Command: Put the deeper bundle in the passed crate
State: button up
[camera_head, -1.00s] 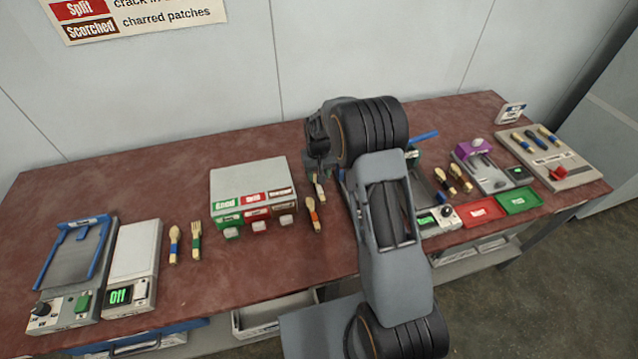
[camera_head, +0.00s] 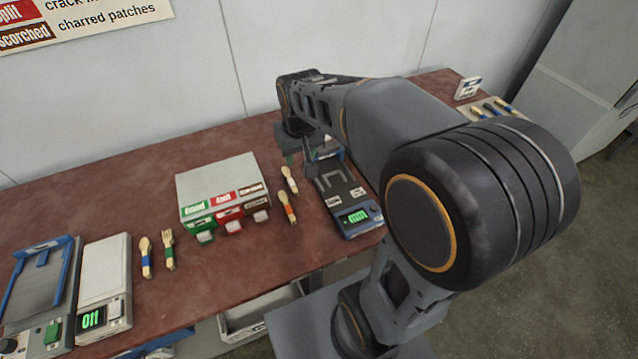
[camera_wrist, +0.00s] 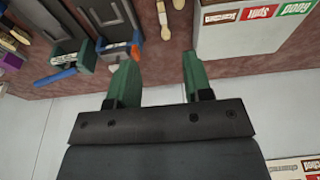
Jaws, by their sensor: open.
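My gripper (camera_wrist: 157,75) is open, with its two green fingers apart and nothing between them in the wrist view. In the head view, it is at the far end of my arm, near the back of the table, and small. No bundle can be told for sure. Wooden utensils with coloured bands lie on the table: a blue-banded spoon (camera_head: 146,258), a green-banded fork (camera_head: 168,250), a white-banded one (camera_head: 290,179) and an orange-banded one (camera_head: 287,208). A pale crate (camera_head: 252,322) shows partly below the table; I cannot read any label marking it passed.
A grey box (camera_head: 218,178) with green, red and dark labels stands mid-table. A dark device with a green display (camera_head: 358,214) is right of it. A white scale (camera_head: 105,268) and a blue-railed device (camera_head: 45,280) stand left. My arm hides much of the table's right side.

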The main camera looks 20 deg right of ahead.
jog(key=s+t, duration=0.1)
jog(key=s, duration=0.9)
jog(key=shift+s+r+t, duration=0.2)
jog(key=shift+r+t, duration=0.1)
jog(key=shift+r, duration=0.15)
jog(key=shift+s+f, duration=0.15)
jog(key=shift+s, duration=0.2)
jog(key=g+b, duration=0.1)
jog(key=g, duration=0.3)
send_over(290, 178)
notch_tip(290, 178, down, 13)
notch_tip(290, 178, down, 13)
jog(key=shift+a+r+p, duration=0.1)
jog(key=shift+p, duration=0.85)
grip_shut()
